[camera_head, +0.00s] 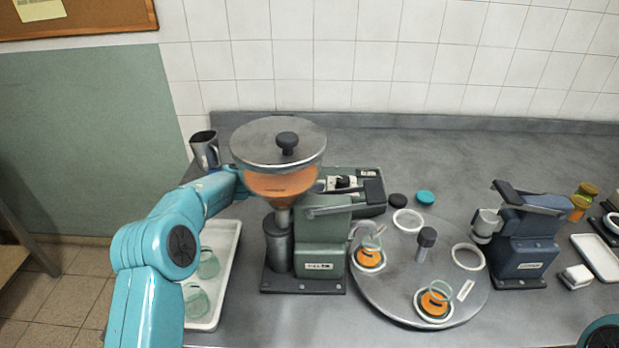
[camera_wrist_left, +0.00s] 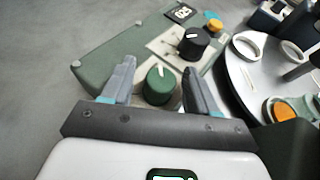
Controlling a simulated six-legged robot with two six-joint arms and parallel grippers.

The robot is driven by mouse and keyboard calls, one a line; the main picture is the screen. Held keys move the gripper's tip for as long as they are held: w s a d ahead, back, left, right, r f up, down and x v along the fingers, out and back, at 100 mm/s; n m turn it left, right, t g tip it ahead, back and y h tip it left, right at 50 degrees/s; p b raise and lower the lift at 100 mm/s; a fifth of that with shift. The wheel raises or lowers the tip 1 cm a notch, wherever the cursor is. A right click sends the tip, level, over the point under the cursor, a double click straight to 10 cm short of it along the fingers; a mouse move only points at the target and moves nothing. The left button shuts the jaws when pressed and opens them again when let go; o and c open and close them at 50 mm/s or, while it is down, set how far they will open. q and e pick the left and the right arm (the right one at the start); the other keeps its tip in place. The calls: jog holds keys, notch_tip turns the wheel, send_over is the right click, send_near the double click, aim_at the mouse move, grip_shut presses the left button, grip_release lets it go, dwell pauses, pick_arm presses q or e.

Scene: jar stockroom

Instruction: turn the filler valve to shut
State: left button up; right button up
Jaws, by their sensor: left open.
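The filler (camera_head: 322,245) is a green machine with a grey-lidded hopper (camera_head: 255,150) holding orange contents. A green control box (camera_head: 368,208) stands behind it; in the wrist view the box (camera_wrist_left: 115,55) carries a green knob (camera_wrist_left: 160,88) and a black knob (camera_wrist_left: 193,42), each with a white pointer mark. No label tells me which knob is the valve. My left gripper (camera_wrist_left: 158,70) is open, its fingers on either side of the green knob; I cannot tell whether they touch it. In the head view the hopper hides its fingers. My right gripper is out of view.
A grey turntable (camera_head: 400,285) with jars and rings stands right of the filler. A blue machine (camera_head: 530,240) is further right. A white tray (camera_head: 228,255) with glass jars lies beside my left arm. A dark mug (camera_head: 205,150) stands behind it.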

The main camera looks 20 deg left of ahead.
pick_arm(q)
jog(key=shift+d+r, duration=0.1)
jog(key=shift+d, duration=0.15)
jog(key=shift+w+f, duration=0.2)
jog(key=shift+w, duration=0.05)
jog(key=shift+s+r, duration=0.1)
jog(key=c, duration=0.9)
jog(key=n+t+y+b, duration=0.1)
jog(key=b, duration=0.2)
jog(key=n+t+y+b, duration=0.1)
jog(key=b, duration=0.2)
jog(key=shift+f+n+y, duration=0.25)
jog(key=shift+n+y, duration=0.05)
jog(key=shift+n, duration=0.1)
jog(key=shift+c, duration=0.2)
jog(key=shift+r+n+t+y+b, duration=0.35)
jog(key=shift+n+t+y+b, duration=0.05)
jog(key=shift+n+y+b, duration=0.45)
jog(key=shift+a, duration=0.1)
